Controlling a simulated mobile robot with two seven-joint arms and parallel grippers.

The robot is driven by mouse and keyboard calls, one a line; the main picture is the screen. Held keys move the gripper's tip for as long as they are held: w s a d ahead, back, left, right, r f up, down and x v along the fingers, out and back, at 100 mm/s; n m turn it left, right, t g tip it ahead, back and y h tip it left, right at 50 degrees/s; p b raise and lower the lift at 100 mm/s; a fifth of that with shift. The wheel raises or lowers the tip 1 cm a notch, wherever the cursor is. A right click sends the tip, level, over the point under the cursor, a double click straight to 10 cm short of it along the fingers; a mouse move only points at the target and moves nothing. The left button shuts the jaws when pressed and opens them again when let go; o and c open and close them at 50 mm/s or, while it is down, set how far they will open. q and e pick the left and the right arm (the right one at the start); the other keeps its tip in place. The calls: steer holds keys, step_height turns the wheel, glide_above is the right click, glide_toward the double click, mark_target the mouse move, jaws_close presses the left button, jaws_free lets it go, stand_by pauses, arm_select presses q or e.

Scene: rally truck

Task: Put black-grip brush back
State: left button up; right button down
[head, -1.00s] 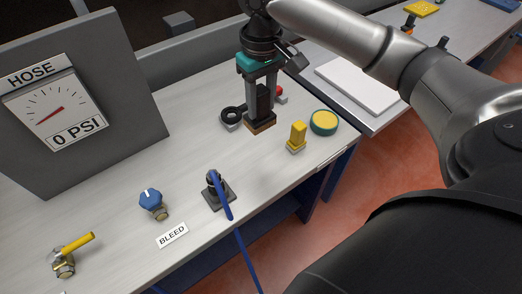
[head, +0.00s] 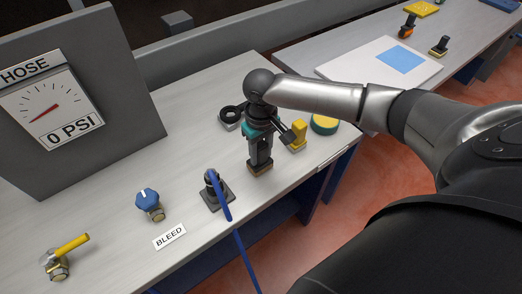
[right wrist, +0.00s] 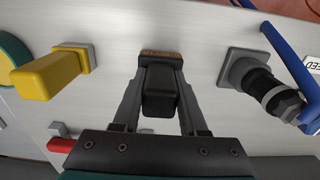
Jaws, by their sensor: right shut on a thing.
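The black-grip brush is in my right gripper (head: 260,152), which points straight down over the near bench and is shut on the black grip. The brush's tan bristle block (head: 260,168) faces down at or just above the bench top; I cannot tell if it touches. In the right wrist view the black grip (right wrist: 160,95) sits between the two fingers, with the tan block (right wrist: 161,55) beyond it. The brush is to the right of the black hose fitting (head: 212,188) and apart from it. My left gripper is not in view.
A blue hose (head: 245,260) hangs off the bench front. Another table holds a white board with a blue square (head: 398,60) and handled tools (head: 439,46).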

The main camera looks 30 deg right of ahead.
steer(key=shift+f, duration=0.3)
steer(key=shift+c, duration=2.2)
jaws_free()
